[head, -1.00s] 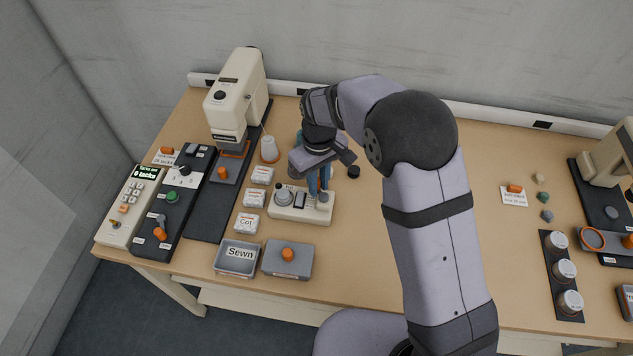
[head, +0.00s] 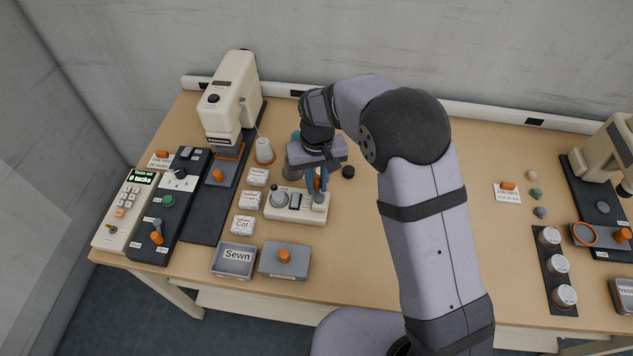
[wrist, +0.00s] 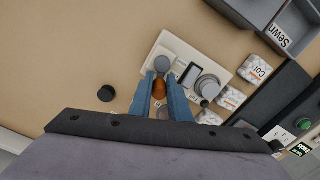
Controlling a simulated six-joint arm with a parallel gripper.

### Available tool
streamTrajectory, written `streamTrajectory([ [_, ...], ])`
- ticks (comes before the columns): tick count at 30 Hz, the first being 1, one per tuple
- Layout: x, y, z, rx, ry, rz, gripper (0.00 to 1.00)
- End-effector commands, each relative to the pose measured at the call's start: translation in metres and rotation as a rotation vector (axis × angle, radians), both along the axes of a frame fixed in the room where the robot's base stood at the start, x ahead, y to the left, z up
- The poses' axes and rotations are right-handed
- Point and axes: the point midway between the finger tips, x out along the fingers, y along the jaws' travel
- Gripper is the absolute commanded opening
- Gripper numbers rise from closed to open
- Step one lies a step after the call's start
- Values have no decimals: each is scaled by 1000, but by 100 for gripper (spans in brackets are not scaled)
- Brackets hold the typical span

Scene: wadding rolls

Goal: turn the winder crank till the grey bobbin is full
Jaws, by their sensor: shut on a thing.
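The cream winder (head: 292,216) stands on the table left of my forearm; it also shows in the wrist view (wrist: 196,50). The grey bobbin (head: 279,198) sits on its left part, beside a dark window; in the wrist view the bobbin (wrist: 208,86) is at the right. How full it is, I cannot tell. The crank's grey hub (wrist: 162,63) is at the other end.
White wadding packs (head: 248,200) line the winder's left side. The grey Sewn tray (head: 219,264) and a lidded grey box (head: 275,267) lie in front. A black knob (head: 348,172) stands close right of my gripper. A sewing machine (head: 229,95) stands behind left. The table's middle is clear.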

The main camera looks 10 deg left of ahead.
Motion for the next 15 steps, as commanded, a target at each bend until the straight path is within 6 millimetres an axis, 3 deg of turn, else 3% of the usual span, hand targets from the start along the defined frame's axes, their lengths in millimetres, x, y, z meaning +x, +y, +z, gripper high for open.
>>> streamTrajectory([
  [4, 2, 1, 2, 4, -7, 1, 0],
  [5, 2, 1, 2, 4, -7, 1, 19],
  [6, 2, 1, 2, 4, -7, 1, 28],
  [15, 1, 1, 1, 1, -3, 2, 28],
])
